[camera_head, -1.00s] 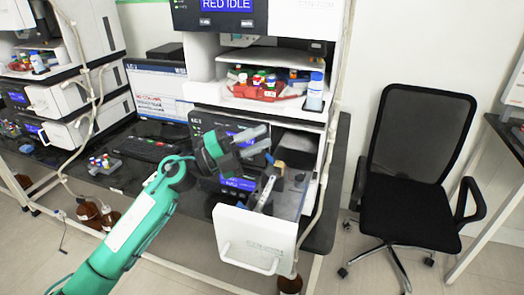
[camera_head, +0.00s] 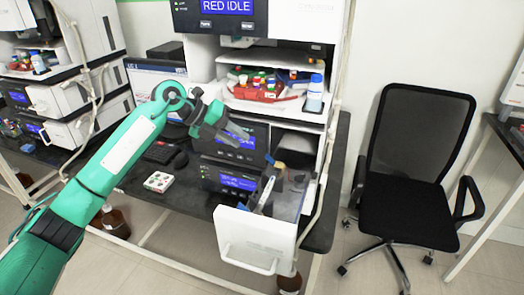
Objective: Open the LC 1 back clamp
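The LC 1 stack stands in the middle of the head view. Its white-fronted column drawer (camera_head: 255,238) is pulled out toward me. Inside it is a long pale column piece (camera_head: 265,193), with a blue tip and a tan block near its back end. The clamps are too small to tell apart. My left gripper (camera_head: 240,136) is above and left of the drawer, in front of the dark panels with blue displays. Its grey fingers point right, appear apart, and hold nothing that I can see. My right gripper is not in view.
A shelf above holds a red tray (camera_head: 258,93) of vials and a blue-capped bottle (camera_head: 314,94). A small white vial tray (camera_head: 158,182) lies on the dark bench. A black chair (camera_head: 412,170) stands at right. Space before the drawer is clear.

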